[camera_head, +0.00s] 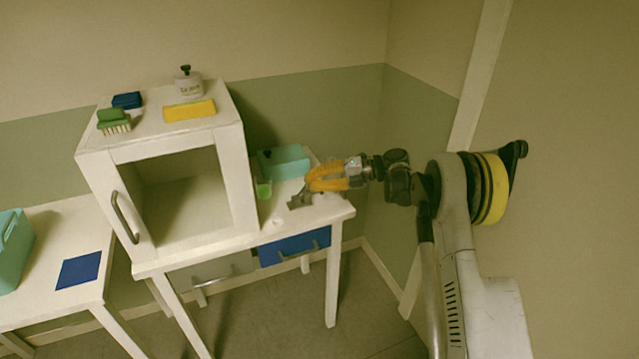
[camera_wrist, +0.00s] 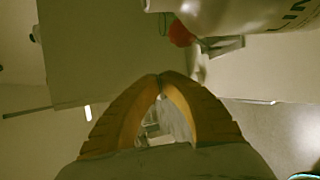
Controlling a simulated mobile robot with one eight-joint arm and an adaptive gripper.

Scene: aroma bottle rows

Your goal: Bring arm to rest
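My gripper (camera_head: 299,196) has orange fingers and hangs over the right part of the white table, in front of the teal box (camera_head: 286,162). In the wrist view the two fingertips (camera_wrist: 160,77) meet, so it is shut. I see nothing clearly held between them; a pale patch shows through the gap behind the tips. My arm reaches in from the right, well clear of the white cabinet.
A green cup (camera_head: 264,190) stands beside the teal box. A blue drawer (camera_head: 294,246) is below. Left table holds a blue mat (camera_head: 79,270).

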